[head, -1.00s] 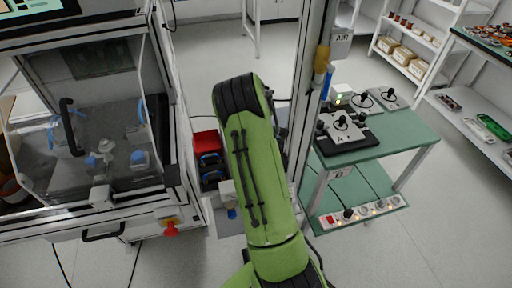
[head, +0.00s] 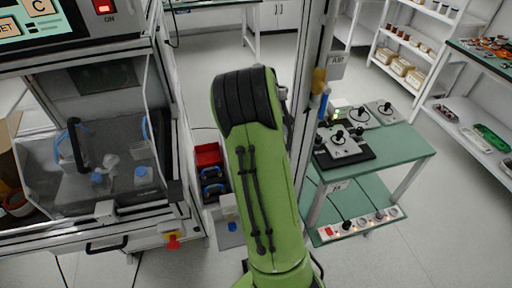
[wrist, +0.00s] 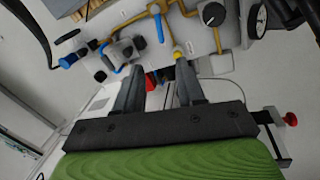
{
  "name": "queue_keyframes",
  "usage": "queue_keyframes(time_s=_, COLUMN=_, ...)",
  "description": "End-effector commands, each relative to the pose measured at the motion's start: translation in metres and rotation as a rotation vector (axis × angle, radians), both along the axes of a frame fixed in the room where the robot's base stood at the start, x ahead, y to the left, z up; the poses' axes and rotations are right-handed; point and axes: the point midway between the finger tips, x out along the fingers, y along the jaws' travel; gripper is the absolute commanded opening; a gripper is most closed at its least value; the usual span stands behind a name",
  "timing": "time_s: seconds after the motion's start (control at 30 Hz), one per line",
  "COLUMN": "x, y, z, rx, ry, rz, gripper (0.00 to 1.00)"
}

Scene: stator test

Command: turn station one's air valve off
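In the head view, a blue lever (head: 324,103) hangs at the post under an "AIR" label (head: 336,62), with a brass-coloured part (head: 319,80) just above it. In the wrist view, brass pipes (wrist: 190,42) run along a pale panel. A blue lever (wrist: 159,27) sits on them, and another blue-ended part (wrist: 68,61) is at the left. I cannot tell which one is station one's valve. My gripper (wrist: 160,80) is open and empty, its fingers pointing toward the panel, apart from the levers. In the head view my green arm hides it.
A clear-walled test cabinet (head: 90,150) stands at the left, with a red knob (head: 172,241) below. A green table (head: 385,150) with joystick boxes is right of the post.

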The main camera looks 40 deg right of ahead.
Motion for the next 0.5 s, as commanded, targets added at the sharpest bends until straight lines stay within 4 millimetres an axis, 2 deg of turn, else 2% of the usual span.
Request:
queue_keyframes(time_s=0.1, x=-0.0017, y=0.0017, z=0.0133, rx=-0.001, ry=-0.001, rz=0.000, gripper=0.39)
queue_keyframes(time_s=0.37, x=-0.0022, y=0.0020, z=0.0143, rx=-0.001, ry=0.001, rz=0.000, gripper=0.39)
queue_keyframes(time_s=0.5, x=-0.0006, y=-0.0014, z=0.0134, rx=0.010, ry=0.007, rz=-0.078, gripper=0.59)
